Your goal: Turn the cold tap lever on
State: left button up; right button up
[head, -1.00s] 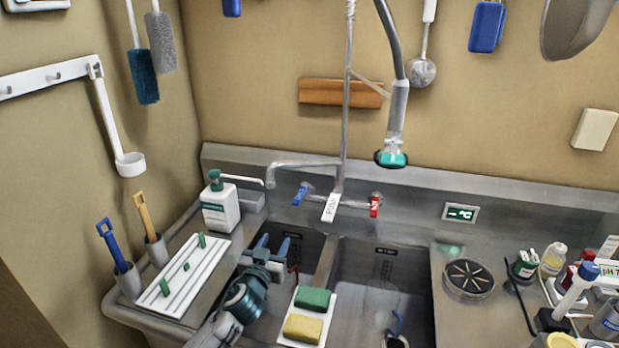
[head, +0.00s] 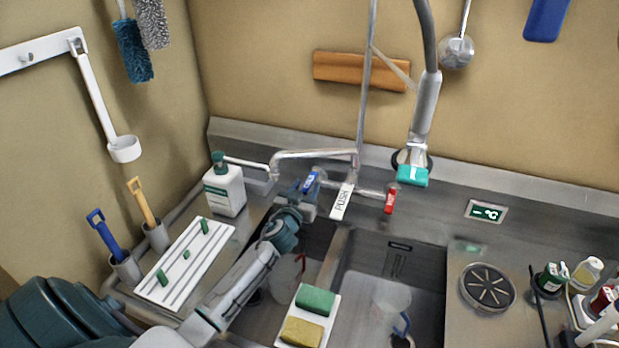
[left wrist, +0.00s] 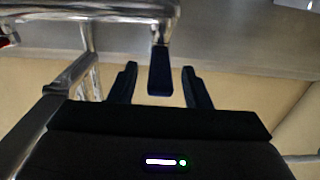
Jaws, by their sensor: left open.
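The cold tap lever, blue (head: 311,181), is on the left of the mixer tap at the back of the sink. My left gripper (head: 301,188) is open right at this lever. In the left wrist view the dark blue lever (left wrist: 160,72) hangs between the two spread fingers (left wrist: 159,82), with a visible gap on each side. No grip on it shows. The red lever (head: 390,199) is on the right of the tap, with a white PUSH tag (head: 342,201) between the two. My right gripper is not in view.
The chrome spout (head: 310,153) runs just above the blue lever. A soap bottle (head: 224,189) stands to the left. A spray head (head: 413,174) hangs at the right. Green and yellow sponges (head: 315,299) sit on the divider in front.

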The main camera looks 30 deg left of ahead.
aim_at(314, 173)
pick_arm(q)
jog(key=x, duration=0.3)
jog(key=shift+w, duration=0.1)
grip_shut()
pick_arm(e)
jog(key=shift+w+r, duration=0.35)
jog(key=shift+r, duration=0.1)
